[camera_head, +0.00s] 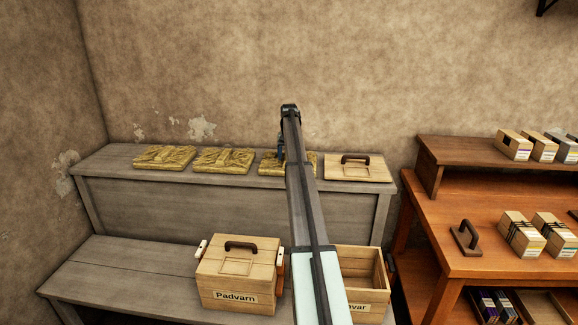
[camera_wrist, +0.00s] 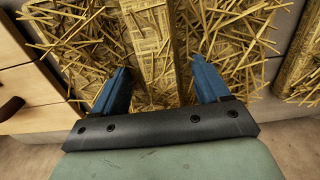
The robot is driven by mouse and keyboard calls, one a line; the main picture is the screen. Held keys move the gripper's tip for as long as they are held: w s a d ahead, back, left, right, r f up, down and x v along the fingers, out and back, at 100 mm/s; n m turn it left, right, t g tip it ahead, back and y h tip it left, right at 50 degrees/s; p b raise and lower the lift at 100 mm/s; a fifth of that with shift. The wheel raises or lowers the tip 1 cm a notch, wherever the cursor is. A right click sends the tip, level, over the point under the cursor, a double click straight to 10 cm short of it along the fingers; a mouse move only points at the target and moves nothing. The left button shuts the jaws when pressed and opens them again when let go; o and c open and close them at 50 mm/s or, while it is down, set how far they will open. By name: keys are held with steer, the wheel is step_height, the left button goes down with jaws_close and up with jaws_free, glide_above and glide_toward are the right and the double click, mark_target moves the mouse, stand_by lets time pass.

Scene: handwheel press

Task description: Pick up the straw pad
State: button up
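Three flat straw pads lie in a row on the grey upper shelf: a left one (camera_head: 164,157), a middle one (camera_head: 224,160) and a right one (camera_head: 305,161). The right pad is partly hidden behind my arm. My gripper (camera_head: 281,158) is pointing down at this right pad. In the wrist view, the same pad (camera_wrist: 90,45) fills the middle, with a raised printed strip (camera_wrist: 150,45) across it. My gripper's blue fingers (camera_wrist: 160,70) are apart, one on each side of the strip, with visible gaps. Whether the fingertips touch the straw is unclear.
A wooden lid with a dark handle (camera_head: 357,168) lies close to the right of the pad. A lidded box labelled Padvarn (camera_head: 236,280) and an open wooden box (camera_head: 365,265) stand on the lower bench (camera_head: 90,270). An orange-brown shelf with boxes (camera_head: 470,190) is at the right.

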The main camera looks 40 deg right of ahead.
steer(key=shift+r, duration=0.1)
steer(key=c, duration=1.3)
